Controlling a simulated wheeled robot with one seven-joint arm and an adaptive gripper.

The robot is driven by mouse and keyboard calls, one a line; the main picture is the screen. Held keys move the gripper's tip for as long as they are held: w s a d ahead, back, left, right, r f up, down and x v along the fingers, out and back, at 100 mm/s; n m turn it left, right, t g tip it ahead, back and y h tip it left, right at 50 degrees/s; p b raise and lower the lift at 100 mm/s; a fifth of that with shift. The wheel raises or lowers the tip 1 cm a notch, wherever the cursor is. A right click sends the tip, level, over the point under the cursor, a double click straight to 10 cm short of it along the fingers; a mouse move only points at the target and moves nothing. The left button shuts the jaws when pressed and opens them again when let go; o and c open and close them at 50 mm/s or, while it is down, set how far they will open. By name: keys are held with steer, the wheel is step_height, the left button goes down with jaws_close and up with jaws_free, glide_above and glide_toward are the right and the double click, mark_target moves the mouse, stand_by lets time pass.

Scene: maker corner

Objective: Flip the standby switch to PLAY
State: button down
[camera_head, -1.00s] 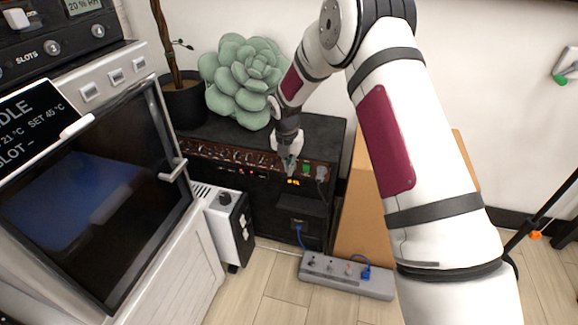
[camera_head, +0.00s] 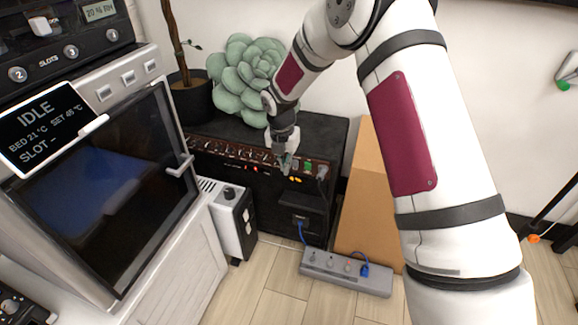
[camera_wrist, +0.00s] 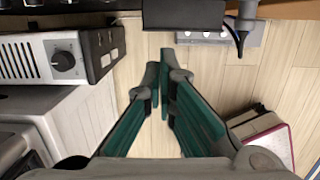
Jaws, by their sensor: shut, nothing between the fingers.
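A black amplifier (camera_head: 277,200) stands against the wall in the head view, with a brown control panel (camera_head: 222,152) of several knobs and small lights along its upper front. I cannot tell whether the fingertips touch the panel. The standby switch's position and label are too small to read. In the wrist view my gripper's green-padded fingers (camera_wrist: 163,95) point toward the amplifier's lower front, and the panel is not clearly shown.
A printer-like machine (camera_head: 179,172) with a glass door stands at left. A small white unit with a knob (camera_head: 229,194) is beside the amplifier. A green plush succulent (camera_head: 240,84) sits on the amplifier. A power strip (camera_head: 345,281) lies on the floor before a cardboard-brown panel (camera_head: 365,205).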

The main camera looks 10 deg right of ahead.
steer(key=shift+s+a+r+p, duration=0.15)
steer(key=shift+s+r+p, duration=0.1)
steer(key=shift+r, duration=0.5)
steer(key=shift+s+a+r+p, duration=0.15)
steer(key=shift+s+r+p, duration=0.1)
steer(key=shift+r, duration=0.45)
steer(key=shift+s+a+r+p, duration=0.15)
steer(key=shift+s+r, duration=0.1)
steer(key=shift+r, duration=0.5)
steer(key=shift+r, duration=0.1)
steer(key=s+d+r+m+h, duration=0.1)
steer(key=s+d+r+m, duration=0.2)
steer(key=s+r+m, duration=0.6)
steer(key=s+d+r+m, duration=0.4)
steer(key=s+r+m, duration=0.2)
steer(key=s+r, duration=0.55)
steer(key=s+r+m+g+y, duration=0.1)
steer(key=s+r+m+y, duration=0.15)
steer(key=s+m, duration=1.85)
steer(key=s+r+n+t+p, duration=0.1)
steer(key=s+r+n+p, duration=0.1)
steer(key=r+p, duration=1.1)
steer(key=s+r+n+t+p, duration=0.2)
steer(key=s+r+n+p, duration=0.1)
steer(key=r+p, duration=1.1)
steer(key=shift+s+r+n+t, duration=0.15)
steer(key=shift+r+n+t, duration=0.25)
steer(key=shift+r, duration=0.5)
